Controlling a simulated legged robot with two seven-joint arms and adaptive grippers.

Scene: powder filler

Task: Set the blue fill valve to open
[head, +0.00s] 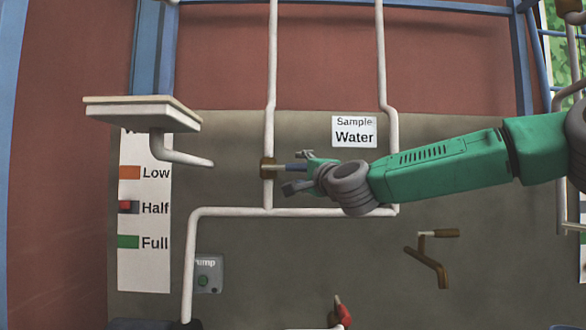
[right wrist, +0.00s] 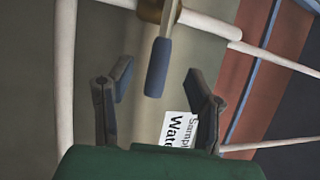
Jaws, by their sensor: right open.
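The blue fill valve has a brass body (head: 268,168) on a white vertical pipe. Its blue handle (head: 296,167) points right, across the pipe. In the right wrist view the blue handle (right wrist: 157,68) hangs from the brass body (right wrist: 160,10), in the gap between the fingertips. My right gripper (head: 297,172) is open, its fingers above and below the handle's end in the head view. The right wrist view shows the open fingers (right wrist: 159,78) apart on either side of the handle, with no clear contact. My left gripper is not in view.
White pipes (head: 300,212) run around the valve. A "Sample Water" sign (head: 354,131) is above my right arm. A Low/Half/Full chart (head: 143,270) and a pump box (head: 207,273) are left. A brass tap (head: 430,262) and a red handle (head: 341,311) are lower down.

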